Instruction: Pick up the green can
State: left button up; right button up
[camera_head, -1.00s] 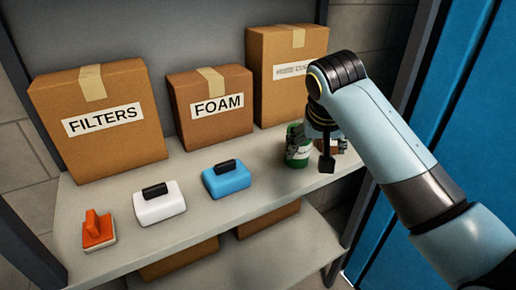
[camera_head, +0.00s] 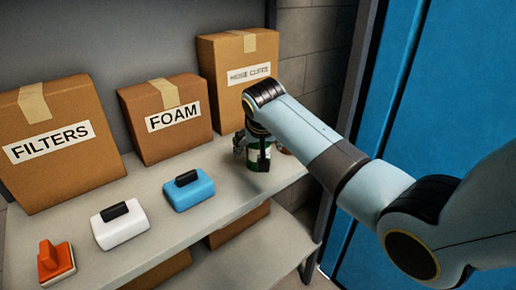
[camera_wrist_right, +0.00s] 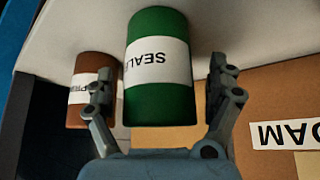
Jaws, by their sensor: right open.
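The green can (camera_head: 259,166) stands upright on the grey shelf beside the foot of the right-hand box, partly hidden by my gripper. In the right wrist view the green can (camera_wrist_right: 160,60) appears large, with a white label reading "SEAL" upside down. My right gripper (camera_wrist_right: 160,76) is open, with one finger on each side of the can and visible gaps between fingers and can. In the head view the right gripper (camera_head: 252,151) is at the can, its arm coming from the right. My left gripper is not in view.
A brown-red can (camera_wrist_right: 92,68) stands close beside the green one, near one finger. Cardboard boxes labelled FILTERS (camera_head: 60,165) and FOAM (camera_head: 170,145) and a third box (camera_head: 235,95) line the back.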

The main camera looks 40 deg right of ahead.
jog(key=shift+c, duration=0.3)
jog(key=c, duration=1.4)
jog(key=shift+r, duration=0.1)
jog(key=shift+c, duration=0.2)
